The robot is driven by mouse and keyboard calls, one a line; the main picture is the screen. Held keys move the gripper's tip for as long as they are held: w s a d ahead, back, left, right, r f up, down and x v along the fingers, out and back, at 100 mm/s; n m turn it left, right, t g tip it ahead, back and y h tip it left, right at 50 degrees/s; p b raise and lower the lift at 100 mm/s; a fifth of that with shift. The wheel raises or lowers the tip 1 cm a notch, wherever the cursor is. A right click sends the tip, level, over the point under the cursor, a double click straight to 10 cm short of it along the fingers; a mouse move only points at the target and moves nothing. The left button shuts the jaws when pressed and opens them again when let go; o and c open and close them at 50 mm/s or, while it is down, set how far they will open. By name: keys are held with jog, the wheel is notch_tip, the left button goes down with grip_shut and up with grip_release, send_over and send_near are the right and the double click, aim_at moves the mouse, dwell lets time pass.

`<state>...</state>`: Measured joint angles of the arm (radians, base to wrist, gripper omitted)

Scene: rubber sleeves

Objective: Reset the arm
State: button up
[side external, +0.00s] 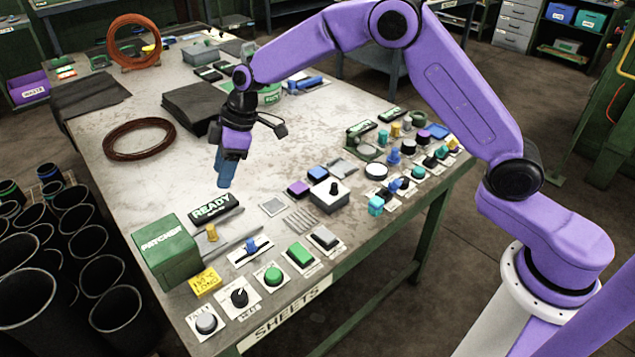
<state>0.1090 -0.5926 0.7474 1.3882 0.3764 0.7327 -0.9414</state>
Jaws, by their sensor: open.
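My purple arm reaches from the right over the grey metal table (115,185). My gripper (224,184) points down above the middle of the table, with its blue fingers seen nearly edge-on. It is open, and nothing shows held in it. The gap between the fingers is hard to see from this side. The tips hang a little behind the green READY sign (215,209). Whether they touch the table cannot be told.
A green PATCHER box (167,252) and several buttons and knobs, including a green button (273,276), line the front. More controls, including a white round one (376,171), fill the right side. A brown coil (143,139) and dark sheets (200,105) lie left. Black tubes (112,290) stand beside the table.

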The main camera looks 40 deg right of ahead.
jog(key=s+d+r+g+h, duration=0.15)
jog(key=s+d, duration=0.25)
jog(key=s, duration=0.6)
jog(key=s+d+r, duration=0.3)
jog(key=s+d, duration=0.1)
jog(key=s, duration=0.6)
jog(key=s+d+r+h, duration=0.1)
jog(key=s+d+r, duration=0.2)
jog(key=s, duration=0.7)
jog(key=s+d+f+h, duration=0.1)
jog(key=s+d, duration=0.9)
jog(key=shift+s+d+f+m, duration=0.25)
jog(key=shift+d+m, duration=0.1)
jog(key=shift+m, duration=0.05)
